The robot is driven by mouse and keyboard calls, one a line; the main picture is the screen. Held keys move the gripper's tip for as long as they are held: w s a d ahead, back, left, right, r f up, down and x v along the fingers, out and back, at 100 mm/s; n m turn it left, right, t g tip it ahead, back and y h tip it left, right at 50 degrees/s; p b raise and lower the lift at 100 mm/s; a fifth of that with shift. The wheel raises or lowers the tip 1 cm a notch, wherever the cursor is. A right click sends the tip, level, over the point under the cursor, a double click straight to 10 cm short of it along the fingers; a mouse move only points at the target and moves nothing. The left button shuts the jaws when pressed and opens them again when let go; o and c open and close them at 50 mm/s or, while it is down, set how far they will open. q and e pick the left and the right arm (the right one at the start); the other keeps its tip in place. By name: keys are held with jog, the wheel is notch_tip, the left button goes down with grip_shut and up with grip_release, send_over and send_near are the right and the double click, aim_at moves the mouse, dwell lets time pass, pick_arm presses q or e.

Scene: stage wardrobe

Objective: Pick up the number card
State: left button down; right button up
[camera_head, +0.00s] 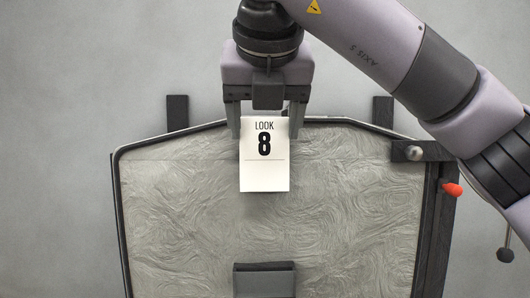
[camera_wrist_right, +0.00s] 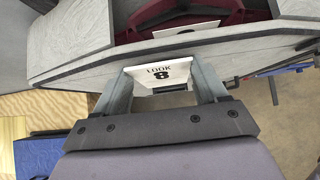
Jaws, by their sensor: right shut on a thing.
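The number card (camera_head: 264,172) is white, with "LOOK" and a large "8" in black. It hangs upright and faces me in the head view, in front of a grey swirl-patterned panel (camera_head: 170,220). My right gripper (camera_head: 264,128) is above it, pointing down, with a finger at each side of the card's upper part, shut on it. The card also shows between the fingers in the right wrist view (camera_wrist_right: 158,74). My left gripper is not in view.
A dark holder (camera_head: 264,280) sits low on the panel. A red-tipped knob (camera_head: 453,189) is at its right edge. The right wrist view shows a dark red thing (camera_wrist_right: 220,12) with another white card (camera_wrist_right: 187,28), and a blue surface (camera_wrist_right: 45,155) at lower left.

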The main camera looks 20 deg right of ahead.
notch_tip(320, 180, up, 11)
jog(key=p, duration=0.3)
jog(key=shift+r, duration=0.15)
dwell(0.3)
